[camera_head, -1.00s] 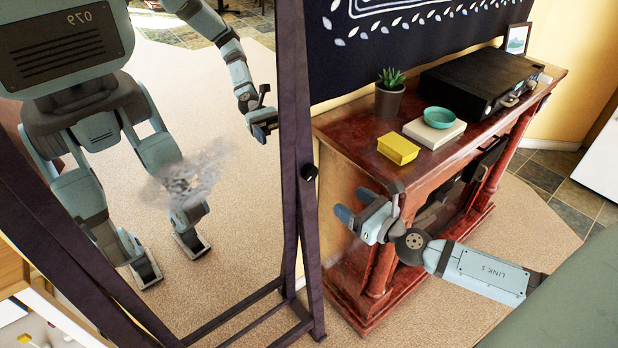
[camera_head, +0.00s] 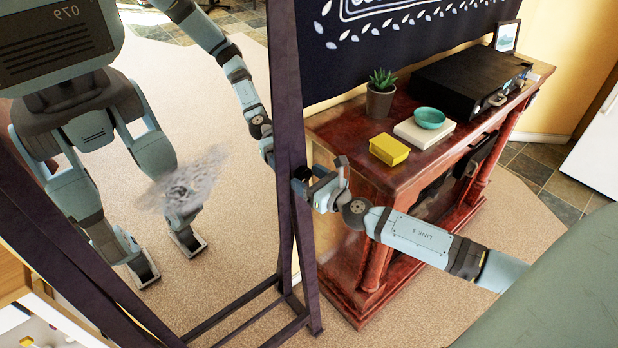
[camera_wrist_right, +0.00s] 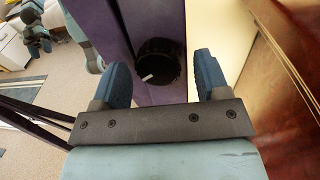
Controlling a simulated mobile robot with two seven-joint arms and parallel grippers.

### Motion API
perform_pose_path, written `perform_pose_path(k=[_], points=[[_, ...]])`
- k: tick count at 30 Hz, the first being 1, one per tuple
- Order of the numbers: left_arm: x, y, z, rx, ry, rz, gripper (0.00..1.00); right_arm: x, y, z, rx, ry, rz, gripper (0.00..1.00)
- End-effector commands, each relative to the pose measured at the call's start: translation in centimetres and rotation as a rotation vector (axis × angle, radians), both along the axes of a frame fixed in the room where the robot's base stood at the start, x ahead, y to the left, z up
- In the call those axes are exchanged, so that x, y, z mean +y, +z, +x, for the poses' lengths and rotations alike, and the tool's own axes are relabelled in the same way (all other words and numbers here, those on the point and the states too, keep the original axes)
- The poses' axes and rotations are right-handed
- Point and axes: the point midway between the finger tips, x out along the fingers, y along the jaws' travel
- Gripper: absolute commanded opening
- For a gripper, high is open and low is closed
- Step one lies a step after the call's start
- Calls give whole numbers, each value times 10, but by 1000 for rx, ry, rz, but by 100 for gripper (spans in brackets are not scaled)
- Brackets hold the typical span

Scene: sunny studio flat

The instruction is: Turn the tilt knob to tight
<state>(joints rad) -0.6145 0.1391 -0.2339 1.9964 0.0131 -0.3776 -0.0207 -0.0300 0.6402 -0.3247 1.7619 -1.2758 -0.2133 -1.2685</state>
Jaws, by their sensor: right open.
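The tilt knob (camera_head: 304,173) is a round black knob on the side of the dark purple mirror frame (camera_head: 283,90). In the right wrist view the knob (camera_wrist_right: 160,58) shows a short white mark at its lower left. My right gripper (camera_head: 309,186) is open at the knob, partly covering it in the head view. In the right wrist view its two blue fingers (camera_wrist_right: 161,68) stand on either side of the knob, with visible gaps. I cannot tell how deep the knob sits between them. My left gripper is not directly in view.
A red-brown wooden cabinet (camera_head: 345,125) stands close to the right of the mirror. It holds a potted plant (camera_head: 381,95), a yellow box (camera_head: 389,149), a teal bowl (camera_head: 430,118) and a black case (camera_head: 470,85). The mirror glass (camera_head: 200,120) reflects my body.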

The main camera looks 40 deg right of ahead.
Motion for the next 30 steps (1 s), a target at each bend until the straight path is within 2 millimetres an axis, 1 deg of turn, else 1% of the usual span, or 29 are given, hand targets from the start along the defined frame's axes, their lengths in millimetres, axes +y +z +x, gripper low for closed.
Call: perform_pose_path(k=[4, 5, 6, 8, 9, 10, 11, 20, 26, 30], points=[[0, 0, 0, 0, 0, 0, 56, 0, 0, 0, 0, 0, 0, 68], [0, 0, 0, 0, 0, 0, 56, 0, 0, 0, 0, 0, 0, 62], [0, 0, 0, 0, 0, 0, 56, 0, 0, 0, 0, 0, 0, 52], [0, 0, 0, 1, -1, 0, 56, 0, 0, 0, 0, 0, 0, 39], [0, 0, 0, 1, -1, 0, 56, 0, 0, 0, 0, 0, 0, 29], [0, -1, 0, 1, -1, 0, 56, 0, 0, 0, 0, 0, 0, 23], [0, -1, 0, 1, -1, 0, 56, 0, 0, 0, 0, 0, 0, 20], [0, -5, -1, 5, -1, 2, 56, 0, -1, 0, 2, -4, 30, 20], [-1, -10, -1, 5, -2, 1, 56, 1, -2, -1, 10, -14, 128, 20], [-1, -15, -1, 5, -2, 1, 56, 2, -2, -1, 18, -25, 235, 20]])
